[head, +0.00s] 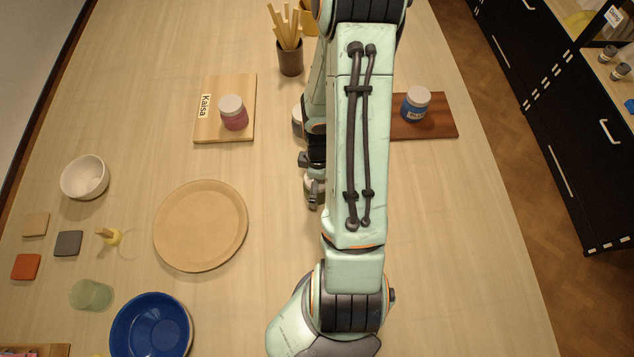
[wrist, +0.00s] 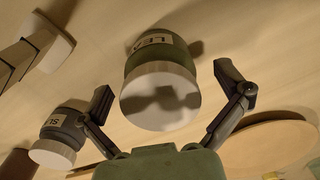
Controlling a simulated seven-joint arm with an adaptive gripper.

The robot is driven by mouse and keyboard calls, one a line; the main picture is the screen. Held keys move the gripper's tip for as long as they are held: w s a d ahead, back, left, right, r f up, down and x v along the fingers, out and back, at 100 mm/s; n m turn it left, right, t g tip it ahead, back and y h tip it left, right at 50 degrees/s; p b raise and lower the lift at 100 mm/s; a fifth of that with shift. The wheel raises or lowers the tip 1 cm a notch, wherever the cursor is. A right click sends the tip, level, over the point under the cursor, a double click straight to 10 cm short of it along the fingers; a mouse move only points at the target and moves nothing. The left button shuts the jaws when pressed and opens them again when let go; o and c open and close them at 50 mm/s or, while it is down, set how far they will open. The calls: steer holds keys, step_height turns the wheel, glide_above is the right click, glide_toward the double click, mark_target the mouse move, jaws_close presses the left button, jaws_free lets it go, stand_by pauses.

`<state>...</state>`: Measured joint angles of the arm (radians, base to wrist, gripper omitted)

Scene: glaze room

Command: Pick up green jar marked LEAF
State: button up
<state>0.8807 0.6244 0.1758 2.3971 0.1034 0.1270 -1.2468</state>
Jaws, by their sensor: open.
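The green jar marked LEAF (wrist: 138,57) stands in the middle of the wrist view, its white lid (wrist: 160,97) facing the camera and its label partly in sight. My gripper (wrist: 167,88) is open, with one finger on each side of the jar. A gap shows between each finger and the jar, and nothing is gripped. In the head view my gripper (head: 313,180) shows only partly at the left edge of my arm, which hides most of it. I cannot make out the green jar's body there.
A grey jar with a label starting "SL" (wrist: 62,128) stands close to the left finger. A pink jar (head: 233,117) is on a board labelled Kaisa (head: 212,127); a blue jar (head: 413,107) is on a dark board (head: 440,128). A round board (head: 200,225) lies left of my gripper.

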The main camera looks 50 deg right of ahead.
steer(key=c, duration=1.3)
steer(key=shift+r, duration=0.1)
